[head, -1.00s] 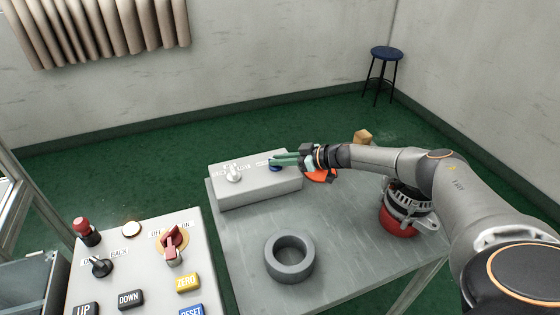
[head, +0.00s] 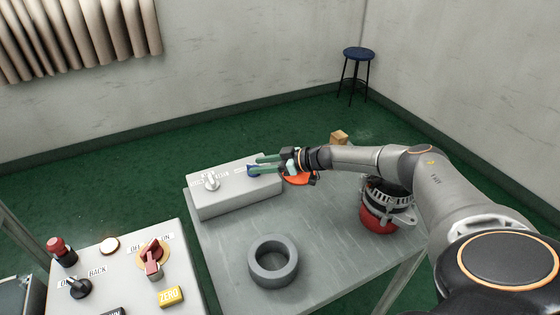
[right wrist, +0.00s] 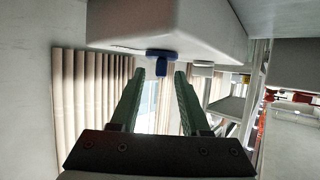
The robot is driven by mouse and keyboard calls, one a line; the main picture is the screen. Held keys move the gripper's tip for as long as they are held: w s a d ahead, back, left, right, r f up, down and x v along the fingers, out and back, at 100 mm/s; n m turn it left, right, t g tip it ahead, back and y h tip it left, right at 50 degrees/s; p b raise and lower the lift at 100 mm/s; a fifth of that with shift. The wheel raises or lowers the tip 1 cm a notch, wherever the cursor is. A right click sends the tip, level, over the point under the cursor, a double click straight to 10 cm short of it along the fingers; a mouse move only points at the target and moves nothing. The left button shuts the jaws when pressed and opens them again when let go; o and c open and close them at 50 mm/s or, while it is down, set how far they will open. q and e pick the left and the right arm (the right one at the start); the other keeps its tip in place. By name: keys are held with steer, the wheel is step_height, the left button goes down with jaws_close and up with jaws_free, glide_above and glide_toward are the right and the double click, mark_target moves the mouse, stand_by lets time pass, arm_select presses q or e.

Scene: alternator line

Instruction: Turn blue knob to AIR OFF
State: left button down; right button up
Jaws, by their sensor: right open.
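The blue knob (head: 253,171) sits on the right part of the pale grey box (head: 230,197) on the table. My right gripper (head: 261,166) is open at the knob, its green fingers pointing left. In the right wrist view, the knob (right wrist: 160,62) shows just beyond and between the two fingertips (right wrist: 160,73), with no clear contact. I cannot read the labels beside the knob. My left gripper is out of view.
A white lever switch (head: 211,182) stands on the same box. A grey ring (head: 274,262) and a red-and-black alternator part (head: 381,205) are on the table (head: 325,240). A control panel (head: 125,270) stands at lower left.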

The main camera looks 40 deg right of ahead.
steer(key=v, duration=1.1)
steer(key=shift+s+p, duration=0.15)
steer(key=shift+p, duration=0.15)
steer(key=shift+d, duration=0.1)
